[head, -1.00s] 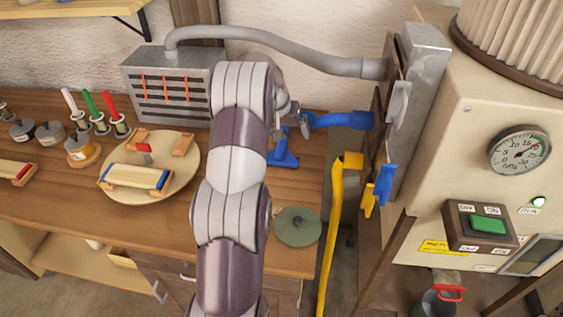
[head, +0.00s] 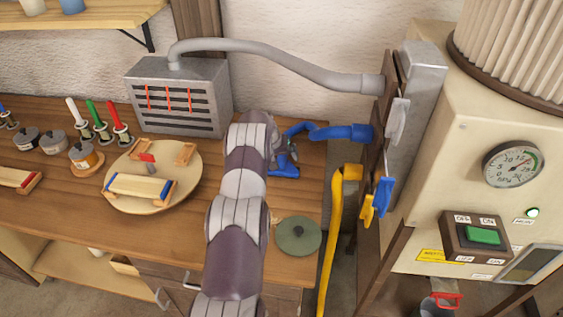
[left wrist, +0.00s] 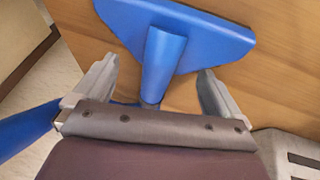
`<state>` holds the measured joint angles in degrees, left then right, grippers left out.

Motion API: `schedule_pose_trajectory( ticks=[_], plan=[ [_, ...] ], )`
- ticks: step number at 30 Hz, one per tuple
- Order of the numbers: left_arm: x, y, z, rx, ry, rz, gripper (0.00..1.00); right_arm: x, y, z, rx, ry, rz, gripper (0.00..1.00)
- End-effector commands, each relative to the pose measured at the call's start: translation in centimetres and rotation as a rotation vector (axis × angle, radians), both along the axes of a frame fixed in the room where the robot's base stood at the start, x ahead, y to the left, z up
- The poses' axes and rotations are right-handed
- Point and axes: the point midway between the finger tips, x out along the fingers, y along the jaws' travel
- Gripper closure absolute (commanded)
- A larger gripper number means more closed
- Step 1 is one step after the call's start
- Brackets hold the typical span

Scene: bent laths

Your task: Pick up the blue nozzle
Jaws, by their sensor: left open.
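The blue nozzle (head: 285,168) lies on the wooden bench near its right end, partly hidden by my left arm in the head view. In the left wrist view the nozzle (left wrist: 164,62) shows a flat, wide triangular head with a round neck. A blue hose (head: 338,131) runs from it to a fitting on the right. My left gripper (head: 281,147) is at the nozzle, partly hidden by its own arm. In the left wrist view its fingers (left wrist: 157,82) are open, one on each side of the neck, with gaps showing. My right gripper is not in view.
A round board (head: 190,188) with a small wooden block frame lies left of my arm. A green disc (head: 298,236) lies at the bench's front right. A grey slotted box (head: 176,95) stands behind. A yellow hose (head: 335,220) hangs past the bench's right edge.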

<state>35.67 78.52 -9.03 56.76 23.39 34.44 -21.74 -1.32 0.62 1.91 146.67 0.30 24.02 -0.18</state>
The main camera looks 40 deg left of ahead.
Motion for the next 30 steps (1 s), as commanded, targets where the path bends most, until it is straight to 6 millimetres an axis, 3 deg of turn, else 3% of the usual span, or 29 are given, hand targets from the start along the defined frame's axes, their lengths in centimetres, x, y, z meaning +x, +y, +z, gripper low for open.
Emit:
schedule_pose_trajectory(
  ticks=[4, 13, 24, 30],
  plan=[
    [0.0, 0.0, 0.0, 0.000, -0.001, 0.000, 0.02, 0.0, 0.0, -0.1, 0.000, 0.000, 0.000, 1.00],
    [0.0, 0.0, 0.0, 0.000, 0.001, 0.000, 0.99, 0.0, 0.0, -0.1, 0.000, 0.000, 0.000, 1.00],
    [0.0, 0.0, 0.2, -0.001, 0.001, 0.001, 1.00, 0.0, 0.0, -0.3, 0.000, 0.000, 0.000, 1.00],
    [0.1, 0.1, 2.9, 0.002, -0.003, 0.000, 1.00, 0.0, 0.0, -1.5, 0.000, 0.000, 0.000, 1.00]
  ],
)
